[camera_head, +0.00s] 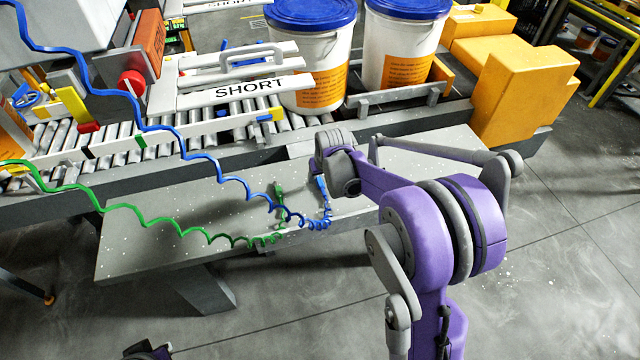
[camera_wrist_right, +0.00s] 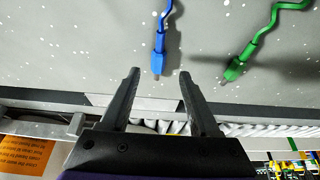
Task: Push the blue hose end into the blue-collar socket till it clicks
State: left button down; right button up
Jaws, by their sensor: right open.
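The blue hose end (camera_head: 322,187) lies on the grey bench at the tail of a coiled blue hose (camera_head: 205,157). In the right wrist view the blue hose end (camera_wrist_right: 159,62), with its grey tip, shows between the fingertips of my right gripper (camera_wrist_right: 160,74). Those jaws are open, with a gap on both sides of it. In the head view my right gripper (camera_head: 333,160) is beside the blue end, its fingers mostly hidden. I cannot make out a blue-collar socket for certain. A small dark purple part of mine shows at the bottom left; no left fingers are visible.
A green hose end (camera_head: 279,188) lies left of the blue one, and in the right wrist view (camera_wrist_right: 236,70) right of it. The grey bench (camera_head: 150,240) is otherwise clear. Behind it run a roller conveyor (camera_head: 110,143) and two white pails (camera_head: 312,60) with blue lids.

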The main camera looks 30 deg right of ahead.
aim_at(320, 183)
jog(key=x, duration=0.5)
jog(key=shift+d, duration=0.15)
jog(key=shift+s, duration=0.1)
grip_shut()
